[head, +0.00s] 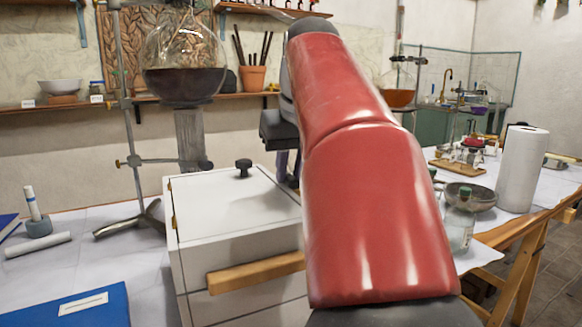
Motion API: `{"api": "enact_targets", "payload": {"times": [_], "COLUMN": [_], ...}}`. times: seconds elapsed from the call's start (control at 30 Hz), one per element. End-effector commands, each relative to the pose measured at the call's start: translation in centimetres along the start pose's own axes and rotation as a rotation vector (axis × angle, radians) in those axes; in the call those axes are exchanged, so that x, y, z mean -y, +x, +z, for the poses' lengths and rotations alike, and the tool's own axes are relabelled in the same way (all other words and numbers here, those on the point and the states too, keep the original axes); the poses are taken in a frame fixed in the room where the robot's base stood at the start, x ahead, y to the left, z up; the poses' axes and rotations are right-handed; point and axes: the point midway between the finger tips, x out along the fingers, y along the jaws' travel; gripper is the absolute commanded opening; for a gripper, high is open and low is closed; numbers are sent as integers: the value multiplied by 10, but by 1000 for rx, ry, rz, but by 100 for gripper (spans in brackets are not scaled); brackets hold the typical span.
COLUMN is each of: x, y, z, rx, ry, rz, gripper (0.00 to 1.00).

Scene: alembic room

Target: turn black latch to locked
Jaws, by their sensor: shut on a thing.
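A white box (235,205) stands on the table, with a black knob (243,167) upright on its top. My gripper (287,172) points down by the back right of the box top, to the right of that knob and apart from it. Its fingers are partly hidden behind my red arm, and they are shut on a small part that I take to be the black latch. The latch itself cannot be made out, so its turn position cannot be told. My arm also covers the right side of the box.
A wooden bar (256,272) crosses the box front. A metal stand (131,130) with a round flask (184,70) of dark liquid is close behind left. A blue book (85,308) lies front left. A glass bottle (461,222), bowl (478,196) and paper roll (522,168) stand right.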

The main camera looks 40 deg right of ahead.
Motion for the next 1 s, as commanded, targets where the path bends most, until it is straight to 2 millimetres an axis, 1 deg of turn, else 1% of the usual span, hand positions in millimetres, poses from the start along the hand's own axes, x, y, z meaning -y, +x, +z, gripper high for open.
{"api": "enact_targets", "payload": {"times": [0.27, 1.0], "x": [2, 9], "y": [0, 2], "z": [0, -5], "rx": [1, -1], "ry": [177, 825], "rz": [75, 344], "gripper": [0, 0]}}
